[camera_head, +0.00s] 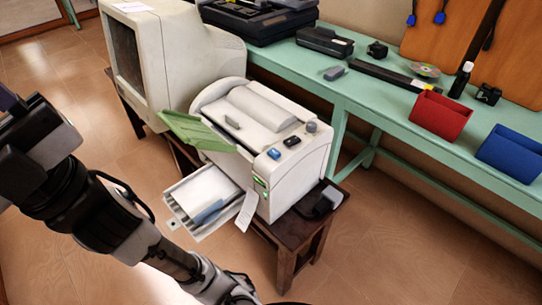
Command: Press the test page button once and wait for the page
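A cream printer (310,160) stands on a dark wooden stand. On its right-hand top edge are a blue button (273,154), a dark button (292,141) and a round grey knob (311,127). Small green marks (260,182) show on its front corner. I cannot read any label, so which control is the test page button is unclear. A green flap (196,131) sticks out at the left. An open tray (177,207) below holds white paper and a blue-grey piece. My arm crosses the lower left; my gripper is not in view.
A bulky monitor (172,50) stands behind the printer at left. A paper tag (247,210) hangs at the printer's front. A green bench (390,118) behind holds a red bin (440,115), a blue bin (512,152) and several devices. The floor at lower right is clear.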

